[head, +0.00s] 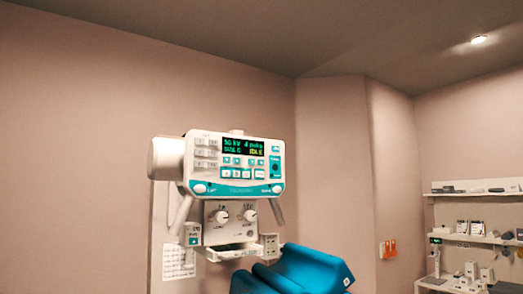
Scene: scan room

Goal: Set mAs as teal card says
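A white and teal control unit (235,163) is on the wall in the middle of the head view. Its dark display (243,146) shows green text that seems to read 50 kV and 4 mAs, with smaller text below, partly yellow. Rows of small buttons (235,173) sit under the display; their labels are too small to read. Two round knobs (235,215) are on a white panel below. A small white card with a teal mark (193,236) is left of the knobs; its writing is unreadable, and I cannot tell if it is the teal card. Neither gripper is in view.
A white sheet with print (179,262) hangs at lower left. A blue padded or draped shape (300,270) stands below the unit. Shelves with small items (475,238) are at far right, and orange objects (388,248) hang on the wall nearby.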

